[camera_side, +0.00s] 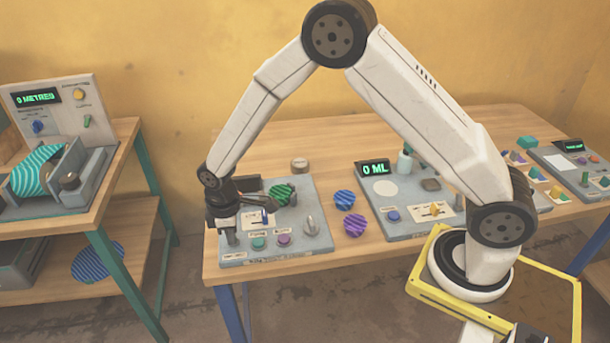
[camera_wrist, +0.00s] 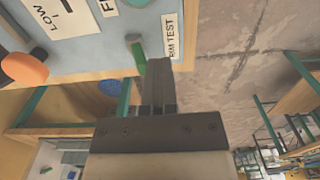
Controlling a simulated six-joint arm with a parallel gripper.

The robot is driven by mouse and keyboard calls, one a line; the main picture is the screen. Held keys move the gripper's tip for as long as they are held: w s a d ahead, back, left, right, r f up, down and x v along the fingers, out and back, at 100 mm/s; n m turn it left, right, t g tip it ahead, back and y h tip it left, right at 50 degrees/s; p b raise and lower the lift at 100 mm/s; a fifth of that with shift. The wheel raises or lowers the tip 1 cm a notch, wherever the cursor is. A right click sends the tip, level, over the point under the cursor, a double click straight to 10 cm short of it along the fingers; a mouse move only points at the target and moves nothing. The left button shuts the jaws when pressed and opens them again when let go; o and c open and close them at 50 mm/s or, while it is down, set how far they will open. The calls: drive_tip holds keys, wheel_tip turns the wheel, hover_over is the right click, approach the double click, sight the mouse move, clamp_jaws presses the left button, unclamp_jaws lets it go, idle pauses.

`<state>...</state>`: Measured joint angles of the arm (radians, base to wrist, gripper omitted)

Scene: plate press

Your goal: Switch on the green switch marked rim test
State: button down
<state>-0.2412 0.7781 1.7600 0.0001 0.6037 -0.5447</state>
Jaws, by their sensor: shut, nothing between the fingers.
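The green switch (camera_wrist: 138,56) is a small lever on the light blue-grey panel in the wrist view, beside the white label reading RIM TEST (camera_wrist: 173,38). I cannot tell whether it is on or off. My gripper (camera_wrist: 160,66) is shut and empty, with its fingertips just beside the lever; I cannot tell whether they touch it. In the side view my gripper (camera_side: 230,236) is low over the front left corner of the plate press panel (camera_side: 318,242). The switch cannot be made out there, near or behind my fingers.
The panel also carries a teal button (camera_side: 258,243), a purple button (camera_side: 284,239), a grey knob (camera_side: 310,225) and a green striped plate (camera_side: 281,194). Two striped discs, blue (camera_side: 344,198) and purple (camera_side: 354,225), lie right of it. The 0 ML panel (camera_side: 400,228) stands further right.

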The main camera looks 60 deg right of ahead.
sight(234, 249)
drive_tip(key=shift+w+d, duration=0.7)
idle(0.3)
drive_tip(key=shift+r, duration=0.1)
wheel_tip(234, 249, up, 7)
drive_tip(key=shift+s+a, duration=0.4)
drive_tip(key=shift+s, duration=0.05)
idle(0.9)
idle(0.3)
drive_tip(key=s+d+r+m+t, duration=0.1)
drive_tip(key=s+d+m, duration=0.3)
drive_tip(key=s, duration=0.4)
drive_tip(key=s+d+r+m+t, duration=0.1)
drive_tip(key=s+d+r+m, duration=0.2)
drive_tip(key=s, duration=0.6)
drive_tip(key=d+m, duration=0.2)
drive_tip(key=d, duration=0.1)
drive_tip(key=shift+d+t, duration=0.2)
drive_tip(key=shift+t, duration=0.1)
